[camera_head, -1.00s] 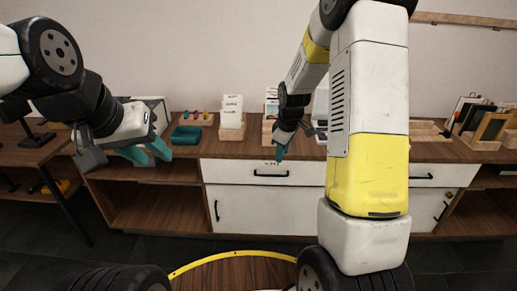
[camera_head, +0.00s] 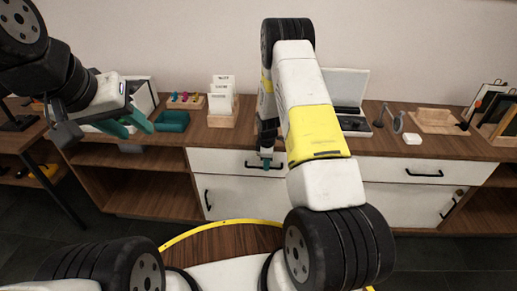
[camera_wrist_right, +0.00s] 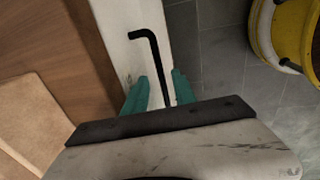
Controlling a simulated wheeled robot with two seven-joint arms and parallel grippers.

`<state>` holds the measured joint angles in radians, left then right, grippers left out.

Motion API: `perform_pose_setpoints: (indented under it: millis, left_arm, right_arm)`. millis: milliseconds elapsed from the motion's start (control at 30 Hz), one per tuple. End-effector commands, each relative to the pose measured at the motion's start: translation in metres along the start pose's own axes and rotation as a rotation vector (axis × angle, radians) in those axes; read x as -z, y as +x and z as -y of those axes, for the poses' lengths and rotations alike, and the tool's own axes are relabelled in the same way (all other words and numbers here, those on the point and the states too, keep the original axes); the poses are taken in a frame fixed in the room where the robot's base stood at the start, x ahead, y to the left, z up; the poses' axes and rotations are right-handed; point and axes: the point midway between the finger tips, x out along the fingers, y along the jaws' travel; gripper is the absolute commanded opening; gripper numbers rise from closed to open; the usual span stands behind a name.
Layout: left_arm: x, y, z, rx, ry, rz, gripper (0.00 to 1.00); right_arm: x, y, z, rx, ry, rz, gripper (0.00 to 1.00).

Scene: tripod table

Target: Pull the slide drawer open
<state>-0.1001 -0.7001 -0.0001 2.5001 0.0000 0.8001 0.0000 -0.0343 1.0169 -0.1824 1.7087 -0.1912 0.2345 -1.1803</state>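The drawer is the white front (camera_head: 220,161) under the wooden counter, with a black bar handle (camera_head: 277,165). It looks closed, its front in line with the cabinet. My right gripper (camera_head: 266,166) is at the handle, pointing down in the head view, with my forearm hiding part of the drawer. In the right wrist view the black handle (camera_wrist_right: 155,55) passes between the two teal fingers (camera_wrist_right: 159,88), against the white drawer front (camera_wrist_right: 138,65). Gaps show on both sides of the handle, so the fingers are open around it. My left gripper (camera_head: 133,128) is open and empty at the left.
The counter (camera_head: 200,137) bears a teal tray (camera_head: 172,121), a card holder (camera_head: 222,115), a laptop (camera_head: 345,95) and a wooden tray (camera_head: 435,118). A second handled drawer (camera_head: 410,170) is at the right.

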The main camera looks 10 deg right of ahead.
Motion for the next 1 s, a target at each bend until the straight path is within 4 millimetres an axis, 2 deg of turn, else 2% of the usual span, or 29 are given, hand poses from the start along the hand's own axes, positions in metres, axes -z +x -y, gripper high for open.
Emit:
perform_pose_setpoints:
  millis: [100,200,467,633,1000]
  left_arm:
    - [0.000,0.000,0.000,0.000,0.000,0.000,0.36]
    - [0.000,0.000,0.000,0.000,0.000,0.000,0.36]
    - [0.000,0.000,0.000,0.000,0.000,0.000,0.36]
    - [0.000,0.000,0.000,0.000,0.000,0.000,0.36]
    - [0.000,0.000,0.000,0.000,0.000,0.000,0.36]
  right_arm:
    - [0.000,0.013,0.000,0.000,0.001,0.000,0.33]
    - [0.000,0.018,-0.001,-0.001,0.002,0.000,0.33]
    - [0.000,0.018,-0.001,-0.001,0.002,-0.001,0.33]
    - [0.000,0.018,-0.001,-0.001,0.002,-0.001,0.00]
    - [0.000,0.018,-0.001,-0.001,0.001,-0.001,0.00]
